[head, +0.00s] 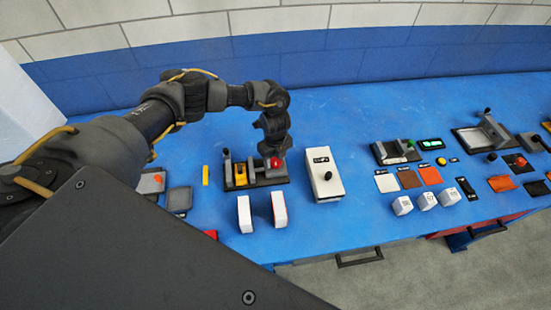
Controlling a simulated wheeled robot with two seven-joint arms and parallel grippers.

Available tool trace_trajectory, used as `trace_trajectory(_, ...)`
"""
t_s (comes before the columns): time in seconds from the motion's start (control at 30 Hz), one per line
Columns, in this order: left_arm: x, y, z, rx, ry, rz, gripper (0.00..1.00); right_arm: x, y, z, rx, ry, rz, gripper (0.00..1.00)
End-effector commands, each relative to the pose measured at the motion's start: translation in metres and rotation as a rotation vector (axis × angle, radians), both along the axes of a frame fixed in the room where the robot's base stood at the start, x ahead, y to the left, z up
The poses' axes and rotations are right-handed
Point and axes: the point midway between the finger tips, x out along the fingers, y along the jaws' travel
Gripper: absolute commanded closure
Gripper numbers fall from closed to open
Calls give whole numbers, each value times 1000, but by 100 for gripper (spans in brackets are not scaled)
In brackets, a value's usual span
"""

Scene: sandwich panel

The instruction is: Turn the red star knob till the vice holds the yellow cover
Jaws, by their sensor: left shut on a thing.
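The vice (258,182) stands on the blue table with its jaws around the yellow cover (241,176). I cannot tell whether the jaws touch the cover. The red star knob (275,162) is at the vice's right end. My left gripper (275,155) points down over the knob and is shut on it, hiding part of it. My right gripper is not in view.
A white box with a black knob (325,178) stands right of the vice. Two white blocks (245,214) stand in front. A yellow bar (205,175) and dark trays (179,199) lie to the left. More fixtures and coloured squares fill the right side.

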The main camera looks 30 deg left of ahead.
Motion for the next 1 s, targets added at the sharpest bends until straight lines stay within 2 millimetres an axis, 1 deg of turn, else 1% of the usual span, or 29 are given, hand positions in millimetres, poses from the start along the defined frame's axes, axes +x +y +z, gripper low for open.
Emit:
trace_trajectory(0.13, 2, -1, 1, -5, -3, -17, 78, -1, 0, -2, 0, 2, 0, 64)
trace_trajectory(0.37, 2, 0, -1, -6, -4, -113, 78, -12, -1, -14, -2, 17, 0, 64)
trace_trajectory(0.57, 2, 0, -2, -7, -7, -274, 78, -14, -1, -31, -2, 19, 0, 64)
trace_trajectory(1.0, 3, 0, -2, -4, -9, -693, 78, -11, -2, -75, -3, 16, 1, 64)
